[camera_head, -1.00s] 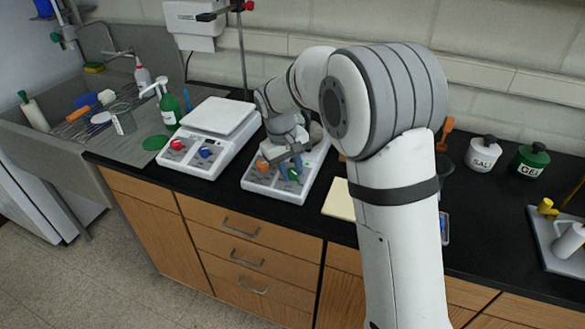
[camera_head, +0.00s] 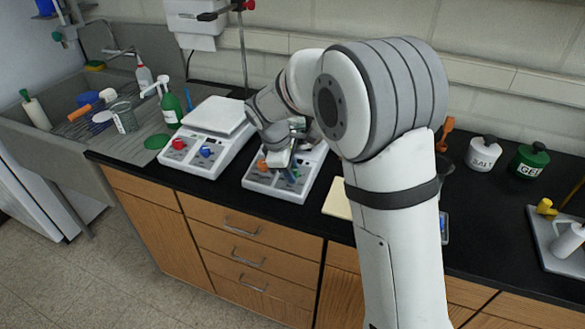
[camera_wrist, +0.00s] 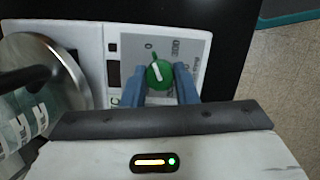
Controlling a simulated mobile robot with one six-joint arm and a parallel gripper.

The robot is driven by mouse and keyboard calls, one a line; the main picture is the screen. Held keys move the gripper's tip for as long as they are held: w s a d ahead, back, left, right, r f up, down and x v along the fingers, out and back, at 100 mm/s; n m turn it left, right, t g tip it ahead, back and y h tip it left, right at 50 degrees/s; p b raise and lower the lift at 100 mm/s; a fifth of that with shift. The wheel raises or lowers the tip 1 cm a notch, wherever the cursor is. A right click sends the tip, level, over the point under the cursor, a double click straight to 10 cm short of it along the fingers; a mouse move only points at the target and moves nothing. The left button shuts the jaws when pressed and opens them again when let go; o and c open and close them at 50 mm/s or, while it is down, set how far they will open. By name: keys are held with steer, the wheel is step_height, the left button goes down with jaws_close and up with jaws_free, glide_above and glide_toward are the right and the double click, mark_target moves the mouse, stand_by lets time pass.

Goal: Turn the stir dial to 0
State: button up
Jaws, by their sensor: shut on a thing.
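The stir dial (camera_wrist: 159,75) is a round green knob with a white pointer line, on the white front panel of the stirrer (camera_wrist: 196,45). A printed 0 stands just above the dial and slightly left in the wrist view, and the pointer tilts up and left, roughly toward it. My gripper (camera_wrist: 159,88) has one blue finger on each side of the dial and is shut on it. In the head view my gripper (camera_head: 291,173) is over the front of the stirrer (camera_head: 270,189), hiding most of the dial. An orange-red dial (camera_head: 262,163) is left of it.
A round metal plate (camera_wrist: 78,72) and glassware with markings (camera_wrist: 28,128) are left of the fingers in the wrist view. A similar white device (camera_head: 222,117) with red and blue dials stands to the left. Bare black counter lies in front.

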steer(key=shift+s+f+n, duration=0.1)
steer(key=shift+f+n, duration=0.05)
steer(key=shift+n, duration=0.45)
steer(key=o, duration=1)
steer(key=v, duration=0.8)
steer(key=shift+b, duration=0.35)
